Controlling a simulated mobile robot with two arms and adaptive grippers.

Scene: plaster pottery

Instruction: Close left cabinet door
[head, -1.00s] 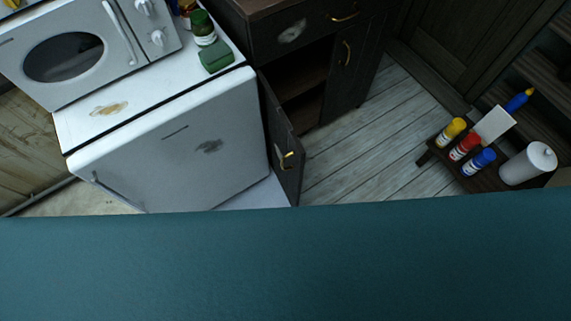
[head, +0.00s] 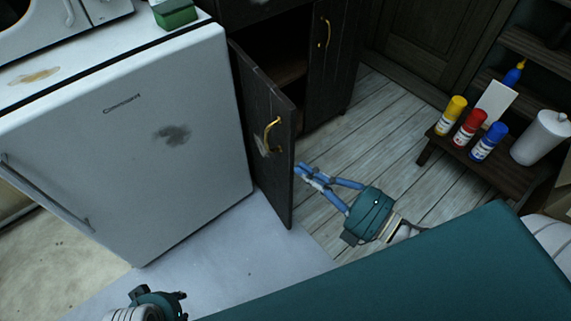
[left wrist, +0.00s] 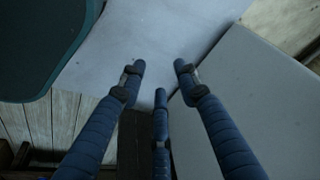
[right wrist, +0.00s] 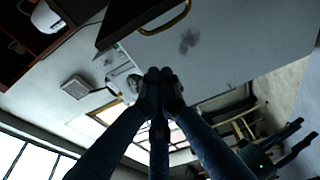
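The left cabinet door (head: 266,150) is dark wood with a gold handle (head: 272,135). It stands open beside the white fridge in the head view. My right gripper (head: 304,171) is just right of the door's free edge, with its fingertips together and nothing visible between them; contact with the door is unclear. The right wrist view shows these fingertips meeting (right wrist: 158,78), with the dark door (right wrist: 132,18) and handle above. My left gripper is low at the left in the head view, mostly cut off. In the left wrist view its fingers (left wrist: 160,76) are spread and empty.
The white fridge (head: 120,150) stands left of the door. The right cabinet door (head: 332,60) appears shut. A small dark bench (head: 437,142) with several bottles stands at right. Plank floor (head: 370,120) lies clear between cabinet and bench.

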